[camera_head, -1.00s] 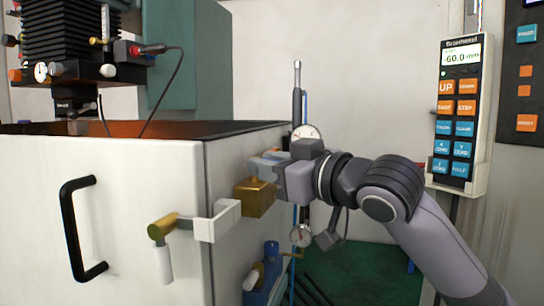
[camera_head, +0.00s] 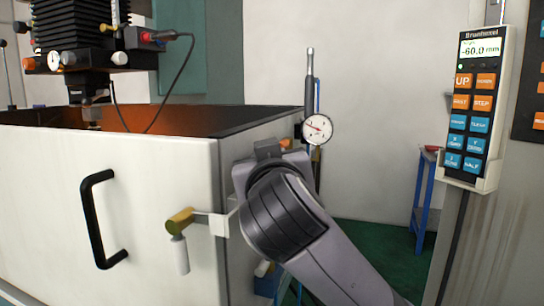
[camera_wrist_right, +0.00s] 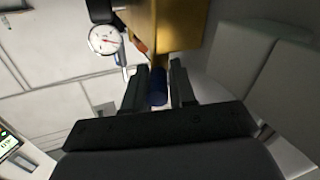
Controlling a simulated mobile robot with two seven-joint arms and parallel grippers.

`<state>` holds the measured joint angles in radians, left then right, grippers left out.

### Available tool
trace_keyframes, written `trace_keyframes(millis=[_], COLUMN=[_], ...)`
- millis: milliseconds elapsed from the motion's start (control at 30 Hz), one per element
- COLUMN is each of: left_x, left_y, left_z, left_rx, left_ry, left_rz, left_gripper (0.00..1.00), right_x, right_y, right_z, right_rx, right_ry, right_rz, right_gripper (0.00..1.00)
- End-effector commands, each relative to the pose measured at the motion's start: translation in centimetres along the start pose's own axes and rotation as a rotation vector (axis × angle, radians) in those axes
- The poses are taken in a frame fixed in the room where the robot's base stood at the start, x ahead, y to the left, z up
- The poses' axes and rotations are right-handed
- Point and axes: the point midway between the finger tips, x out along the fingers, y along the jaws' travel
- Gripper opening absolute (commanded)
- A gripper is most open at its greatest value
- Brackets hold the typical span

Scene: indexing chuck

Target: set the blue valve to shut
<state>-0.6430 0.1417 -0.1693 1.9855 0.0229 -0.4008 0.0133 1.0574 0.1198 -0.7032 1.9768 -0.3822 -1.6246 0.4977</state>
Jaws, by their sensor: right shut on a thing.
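The blue valve shows in the right wrist view as a brass body (camera_wrist_right: 178,28) with a dark blue handle (camera_wrist_right: 157,90). My right gripper (camera_wrist_right: 159,72) is shut on this handle, with one finger on each side of it. In the head view my right wrist covers the valve and the gripper's fingers at the right side of the white enclosure, so the handle's angle relative to the pipe cannot be told there. My left gripper is in neither view.
The white enclosure (camera_head: 150,190) has a black door handle (camera_head: 90,220). A brass-ended lever with a white grip (camera_head: 180,254) sticks out near its corner. A round gauge (camera_head: 317,129) stands close behind my wrist. A control pendant (camera_head: 474,105) hangs at the right.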

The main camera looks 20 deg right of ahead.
Motion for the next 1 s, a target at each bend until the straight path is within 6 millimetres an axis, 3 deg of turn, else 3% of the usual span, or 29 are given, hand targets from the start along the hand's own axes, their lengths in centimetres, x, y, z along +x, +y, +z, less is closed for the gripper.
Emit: trace_keyframes(millis=[600,633,700,1000], left_x=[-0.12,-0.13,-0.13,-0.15], left_y=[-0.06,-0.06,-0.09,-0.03], left_z=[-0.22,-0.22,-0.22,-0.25], left_rx=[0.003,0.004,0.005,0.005], left_ry=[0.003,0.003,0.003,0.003], left_rz=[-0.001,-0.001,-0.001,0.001], left_gripper=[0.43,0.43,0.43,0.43], right_x=[0.14,0.14,0.14,0.09], right_y=[0.03,0.03,0.02,-0.16], right_z=[0.02,0.02,0.02,0.00], right_rx=[-0.005,-0.004,-0.004,-0.003], right_ry=[-0.009,-0.009,-0.009,-0.008], right_rz=[0.047,0.047,0.046,0.040], right_gripper=[0.00,0.32,0.45,0.45])
